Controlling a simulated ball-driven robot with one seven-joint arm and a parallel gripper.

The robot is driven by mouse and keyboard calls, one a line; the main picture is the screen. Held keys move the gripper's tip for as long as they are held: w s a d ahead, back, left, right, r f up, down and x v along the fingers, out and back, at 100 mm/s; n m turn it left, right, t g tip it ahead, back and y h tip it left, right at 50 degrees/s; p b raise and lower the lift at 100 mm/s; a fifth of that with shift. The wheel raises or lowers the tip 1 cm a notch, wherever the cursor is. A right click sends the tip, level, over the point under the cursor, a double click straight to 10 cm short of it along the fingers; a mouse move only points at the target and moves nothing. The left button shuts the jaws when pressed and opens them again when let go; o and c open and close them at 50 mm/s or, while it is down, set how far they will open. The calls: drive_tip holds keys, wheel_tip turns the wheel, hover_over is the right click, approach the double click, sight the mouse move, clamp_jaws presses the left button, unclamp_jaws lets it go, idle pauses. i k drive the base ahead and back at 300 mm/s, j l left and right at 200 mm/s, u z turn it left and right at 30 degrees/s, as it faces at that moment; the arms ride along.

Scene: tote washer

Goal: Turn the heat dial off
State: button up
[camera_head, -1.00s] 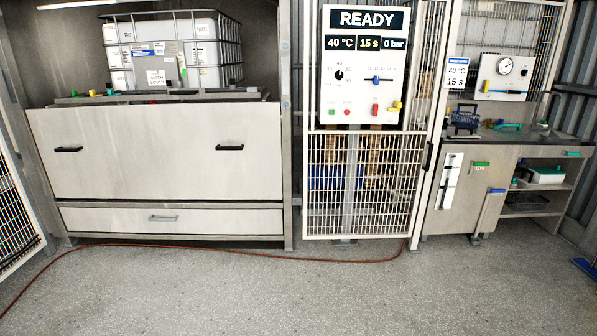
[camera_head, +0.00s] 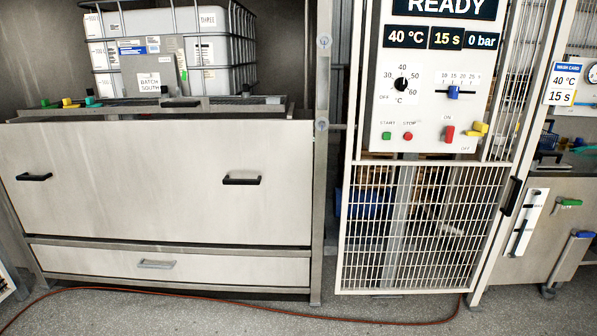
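The heat dial is a small round black knob (camera_head: 401,84) on the white control panel (camera_head: 420,120) at the upper right. Numbers from 30 to 60 and the word OFF ring it, with °C below. Its pointer looks turned up toward about 40. The display (camera_head: 436,38) above reads READY, 40 °C, 15 s and 0 bar. My gripper is not in view.
Beside the dial are a blue slider (camera_head: 453,92), green start button (camera_head: 387,135), red stop button (camera_head: 408,136), red switch (camera_head: 449,133) and yellow handle (camera_head: 478,128). A mesh gate (camera_head: 420,230) stands below. An orange hose (camera_head: 200,299) crosses the floor.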

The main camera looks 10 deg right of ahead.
sight(400, 84)
drive_tip(key=i+z, duration=0.2)
drive_tip(key=i, duration=0.25)
drive_tip(key=i+j+z, duration=0.2)
drive_tip(key=i, duration=0.2)
drive_tip(key=i+j+z, duration=0.15)
drive_tip(key=i, duration=0.3)
drive_tip(key=i+j+z, duration=0.2)
drive_tip(key=i, duration=0.2)
